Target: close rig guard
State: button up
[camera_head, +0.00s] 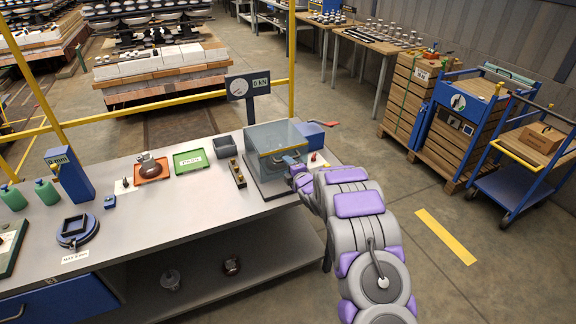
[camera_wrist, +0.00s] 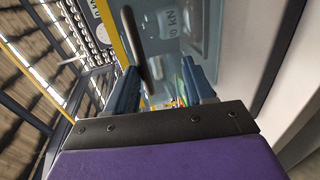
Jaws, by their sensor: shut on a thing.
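The rig guard (camera_head: 268,138) is a clear, bluish box-like cover on the test rig at the right end of the workbench. My gripper (camera_head: 291,162) is at its front right side, shut on the guard's handle. In the wrist view, my gripper's two blue fingers (camera_wrist: 163,80) stand against the clear guard panel (camera_wrist: 195,35), and the dark handle (camera_wrist: 133,40) runs down toward them. The exact grip is partly hidden. I cannot tell whether the guard is fully down.
A dial gauge with a kN display (camera_head: 248,87) stands behind the guard. A grey bin (camera_head: 225,147), a green tray (camera_head: 190,161) and an orange tray (camera_head: 152,172) lie to the left on the workbench (camera_head: 190,205). A yellow rail (camera_head: 150,101) runs behind.

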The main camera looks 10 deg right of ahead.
jog(key=shift+o, duration=0.6)
jog(key=shift+s+f, duration=0.15)
jog(key=shift+f, duration=0.35)
jog(key=shift+r, duration=0.15)
jog(key=shift+w+r, duration=0.15)
jog(key=shift+w, duration=0.1)
jog(key=shift+d, duration=0.1)
jog(key=p+v, duration=0.3)
jog(key=v, duration=1.4)
jog(key=shift+r, duration=0.3)
